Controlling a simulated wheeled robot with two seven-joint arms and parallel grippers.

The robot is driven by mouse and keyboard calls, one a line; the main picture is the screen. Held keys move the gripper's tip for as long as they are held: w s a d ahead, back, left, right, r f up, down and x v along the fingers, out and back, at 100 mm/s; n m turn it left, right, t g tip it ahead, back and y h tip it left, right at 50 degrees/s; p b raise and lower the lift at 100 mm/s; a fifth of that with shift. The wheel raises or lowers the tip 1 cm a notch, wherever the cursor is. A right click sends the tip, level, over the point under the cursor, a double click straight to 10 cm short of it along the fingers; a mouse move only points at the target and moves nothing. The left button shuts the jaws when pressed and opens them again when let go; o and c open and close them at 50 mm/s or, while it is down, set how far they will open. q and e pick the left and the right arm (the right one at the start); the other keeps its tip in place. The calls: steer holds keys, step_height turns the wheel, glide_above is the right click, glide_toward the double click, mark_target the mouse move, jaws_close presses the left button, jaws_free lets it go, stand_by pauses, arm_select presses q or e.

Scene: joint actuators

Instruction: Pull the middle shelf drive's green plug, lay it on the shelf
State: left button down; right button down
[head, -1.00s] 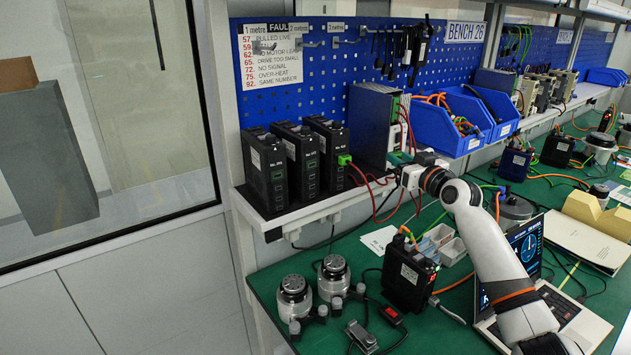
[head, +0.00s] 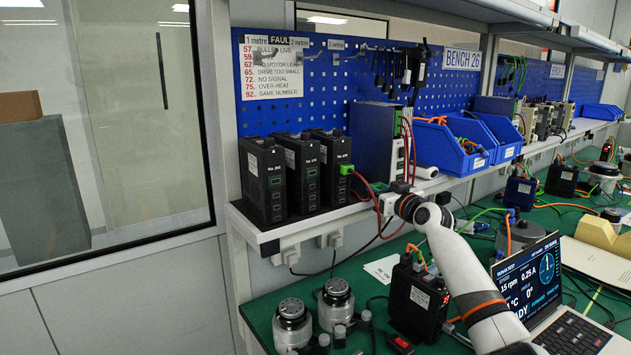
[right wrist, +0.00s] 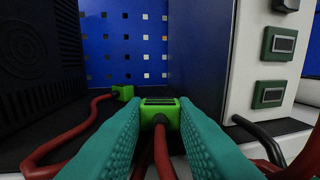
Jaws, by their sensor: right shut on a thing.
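Three black drives stand in a row on the shelf (head: 300,228): left (head: 262,180), middle (head: 299,170) and right (head: 331,165). No green plug shows on the middle drive's front. A green plug (head: 345,169) with a red cable shows at the right drive. My right gripper (head: 388,202) is right of the drives, at the shelf's front edge. In the right wrist view its teal fingers (right wrist: 158,120) are shut on a green plug (right wrist: 160,108) with a red cable. A second green plug (right wrist: 122,92) is farther back. The left gripper is out of view.
A tall grey unit (head: 375,140) stands right of the drives, with blue bins (head: 450,150) beyond it. Red cables loop near my gripper. Below, the green bench holds two round motors (head: 335,303), a black box (head: 418,298) and a laptop (head: 530,275).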

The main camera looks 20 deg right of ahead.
steer(key=c, duration=1.1)
jaws_free()
steer(key=shift+s, duration=0.15)
steer(key=s+d, duration=0.2)
steer(key=s, duration=0.9)
steer(key=shift+s, duration=0.3)
steer(key=shift+r, duration=0.15)
